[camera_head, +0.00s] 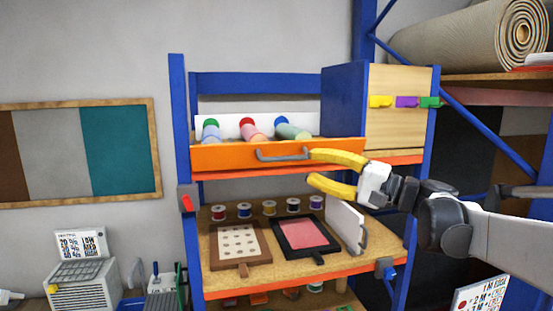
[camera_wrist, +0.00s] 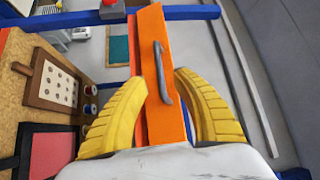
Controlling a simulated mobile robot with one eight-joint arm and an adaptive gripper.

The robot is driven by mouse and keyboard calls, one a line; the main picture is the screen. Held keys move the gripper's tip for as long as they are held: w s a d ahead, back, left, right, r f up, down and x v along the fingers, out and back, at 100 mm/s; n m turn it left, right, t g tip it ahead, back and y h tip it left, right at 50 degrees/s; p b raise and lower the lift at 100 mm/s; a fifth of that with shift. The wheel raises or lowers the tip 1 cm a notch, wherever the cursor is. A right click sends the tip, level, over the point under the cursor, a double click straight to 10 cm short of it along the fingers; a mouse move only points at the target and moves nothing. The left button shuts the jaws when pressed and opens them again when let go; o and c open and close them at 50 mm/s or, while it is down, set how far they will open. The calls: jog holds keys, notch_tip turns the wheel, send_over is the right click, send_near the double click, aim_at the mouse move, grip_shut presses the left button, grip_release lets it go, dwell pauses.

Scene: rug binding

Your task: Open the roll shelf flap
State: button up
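The orange roll shelf flap (camera_head: 222,157) stands upright along the front of the upper shelf, with thread rolls behind it. Its grey bar handle (camera_head: 283,155) is on the front face. My gripper (camera_head: 311,168) has two yellow fingers, spread open and empty, close to the handle's right end. In the wrist view the flap (camera_wrist: 150,30) runs up the middle, and the handle (camera_wrist: 160,70) shows between the open fingers (camera_wrist: 161,75). The fingers do not close on it. Whether either finger touches the handle or flap, I cannot tell.
Coloured rolls (camera_head: 250,130) lie behind the flap. A wooden cabinet (camera_head: 395,130) with coloured clips stands right of them. The lower shelf holds several spools (camera_head: 270,208), framed boards (camera_head: 238,247) and an upright white panel (camera_head: 345,224) below my gripper. Blue posts (camera_head: 180,120) flank the shelves.

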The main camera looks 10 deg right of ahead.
aim_at(289, 159)
jog(key=p+x, duration=0.1)
jog(key=x, duration=0.7)
jog(key=shift+w, duration=0.1)
grip_shut()
